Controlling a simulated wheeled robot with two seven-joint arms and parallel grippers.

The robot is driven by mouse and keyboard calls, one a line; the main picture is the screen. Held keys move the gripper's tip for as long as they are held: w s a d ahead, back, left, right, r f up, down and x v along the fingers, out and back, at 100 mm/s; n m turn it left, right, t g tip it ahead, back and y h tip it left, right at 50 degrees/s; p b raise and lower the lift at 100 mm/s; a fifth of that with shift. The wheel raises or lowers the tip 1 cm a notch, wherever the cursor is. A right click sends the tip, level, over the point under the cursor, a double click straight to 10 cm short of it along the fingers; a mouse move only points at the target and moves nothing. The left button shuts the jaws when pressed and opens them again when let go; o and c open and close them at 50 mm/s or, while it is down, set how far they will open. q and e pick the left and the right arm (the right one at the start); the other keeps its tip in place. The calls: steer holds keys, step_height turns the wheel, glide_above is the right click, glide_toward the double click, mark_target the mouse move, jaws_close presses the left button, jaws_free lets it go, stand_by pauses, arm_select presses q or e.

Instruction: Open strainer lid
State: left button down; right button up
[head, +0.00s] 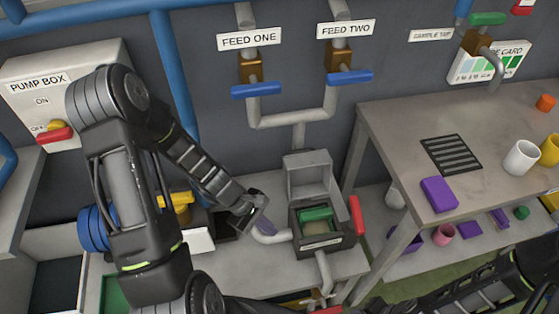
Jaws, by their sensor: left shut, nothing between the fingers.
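The strainer is a dark grey box (345,240) with a label on its front, standing on the low bench in the middle. Its grey lid (308,178) stands raised at the back edge, with its hollow inside facing me. Inside the open box are a green piece (315,214) and a tan surface below it. My left gripper (264,226) is shut and empty, just left of the box above the white pipe, apart from the lid. Part of my right arm crosses the bottom right; its gripper is not visible.
A red handle (357,215) stands at the box's right side. Feed pipes with blue handles (258,90) run down the wall behind. A table (400,125) at right carries a purple block (439,194) and cups. The pump box (62,85) is at left.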

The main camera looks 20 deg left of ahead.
arm_select(q)
steer(key=w+a+r+n+t+h+b, duration=0.1)
steer(key=w+a+r+n+t+b, duration=0.4)
steer(key=w+a+r, duration=0.6)
steer(key=a+n+t, duration=0.1)
steer(key=n+t, duration=0.1)
steer(key=t, duration=0.1)
steer(key=shift+a+r+h, duration=0.25)
steer(key=shift+r+h, duration=0.1)
steer(key=shift+h, duration=0.05)
arm_select(e)
steer(key=a+f+n, duration=0.3)
steer(key=f, duration=0.2)
steer(key=shift+w+f+y, duration=0.15)
steer(key=shift+f+y, duration=0.05)
steer(key=shift+y, duration=0.2)
arm_select(q)
steer(key=shift+d, duration=0.1)
steer(key=w+d+f+p, duration=0.1)
steer(key=w+d, duration=0.5)
steer(key=d, duration=0.1)
steer(key=shift+p, duration=0.4)
arm_select(e)
step_height(320, 180, up, 2)
steer(key=shift+r, duration=0.1)
arm_select(q)
steer(key=shift+f, duration=0.1)
arm_select(e)
steer(key=shift+f, duration=0.2)
